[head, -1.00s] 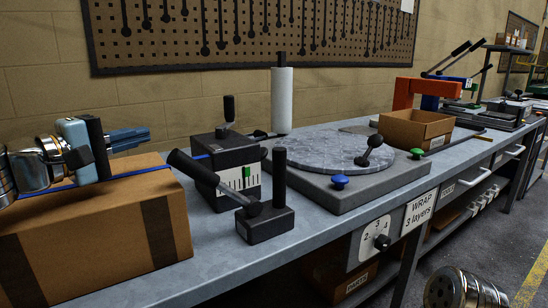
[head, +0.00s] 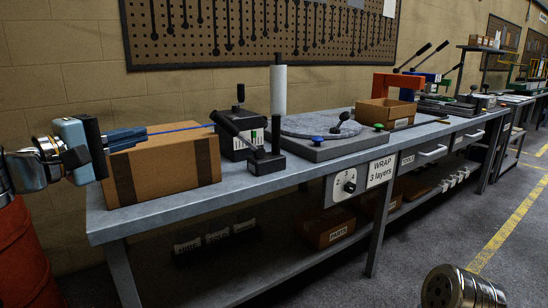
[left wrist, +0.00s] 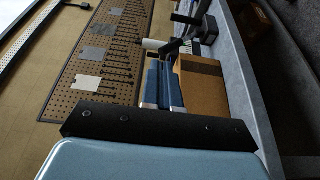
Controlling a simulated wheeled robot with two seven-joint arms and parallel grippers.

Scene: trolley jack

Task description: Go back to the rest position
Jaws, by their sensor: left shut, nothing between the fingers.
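My left gripper (head: 128,137) comes in from the left in the head view, with blue fingers closed together and nothing between them. It is level with the top of a brown cardboard box (head: 165,166) that stands on the near left end of the workbench. In the left wrist view the closed fingers (left wrist: 163,85) show beside the box (left wrist: 203,95); I cannot tell whether they touch it. My right gripper is not in view; only a round metal part of my right arm shows at the bottom right of the head view.
The bench (head: 270,187) carries a black lever device (head: 264,162), a white roll (head: 278,90), a turntable (head: 318,126) and an open carton (head: 387,113). A red drum (head: 25,255) stands at lower left. Floor (head: 400,270) in front of the bench is clear.

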